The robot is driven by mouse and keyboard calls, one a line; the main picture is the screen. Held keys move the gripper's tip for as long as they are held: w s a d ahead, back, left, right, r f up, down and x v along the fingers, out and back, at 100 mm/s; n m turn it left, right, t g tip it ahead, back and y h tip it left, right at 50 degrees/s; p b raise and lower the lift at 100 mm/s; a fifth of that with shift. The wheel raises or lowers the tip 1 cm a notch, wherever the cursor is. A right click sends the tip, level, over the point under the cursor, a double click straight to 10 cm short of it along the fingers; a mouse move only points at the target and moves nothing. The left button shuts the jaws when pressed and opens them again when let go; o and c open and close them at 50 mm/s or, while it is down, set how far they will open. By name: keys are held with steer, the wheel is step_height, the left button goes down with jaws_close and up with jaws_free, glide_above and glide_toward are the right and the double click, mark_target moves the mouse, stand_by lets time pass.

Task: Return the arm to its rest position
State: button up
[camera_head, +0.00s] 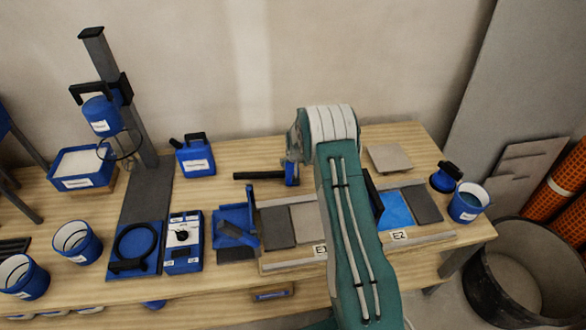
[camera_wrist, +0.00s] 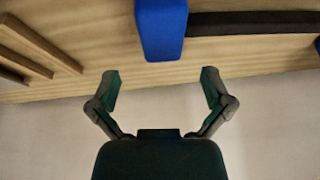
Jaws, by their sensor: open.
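My arm (camera_head: 348,225) reaches from the bottom of the head view over the workbench and bends near the wall. The wall and the bench edge lie beyond the fingers. A blue block-shaped handle part (camera_wrist: 161,28) with a black bar (camera_wrist: 250,22) is near the fingertips in the picture, apart from them.
The wooden bench (camera_head: 225,180) carries a tile frame with grey tiles (camera_head: 277,227) and a blue patch (camera_head: 396,211). A black-handled tool (camera_head: 258,175) lies behind it. Blue buckets (camera_head: 76,242) and a tall stand (camera_head: 125,95) are left. A loose tile (camera_head: 389,158) and blue cup (camera_head: 467,203) are right.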

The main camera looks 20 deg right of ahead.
steer(key=v, duration=0.6)
steer(key=shift+r, duration=0.2)
steer(key=shift+s+r, duration=0.1)
steer(key=s+a+r+n, duration=0.1)
steer(key=s+a+r, duration=0.3)
steer(key=r, duration=0.5)
steer(key=s+a+r, duration=0.2)
steer(key=s+r, duration=0.4)
steer(key=r, duration=0.3)
steer(key=s+a+r+n, duration=0.1)
steer(key=s+a+r, duration=0.1)
steer(key=s+r, duration=0.5)
steer(key=s+a+r, duration=0.2)
steer(key=s+r, duration=0.1)
steer(key=s, duration=0.8)
steer(key=s+a+r+n+t+y, duration=0.1)
steer(key=s+a+r, duration=0.2)
steer(key=s, duration=0.9)
steer(key=shift+r+n, duration=0.2)
steer(key=shift+n, duration=0.1)
steer(key=shift+s+a, duration=0.1)
steer(key=shift+a, duration=0.05)
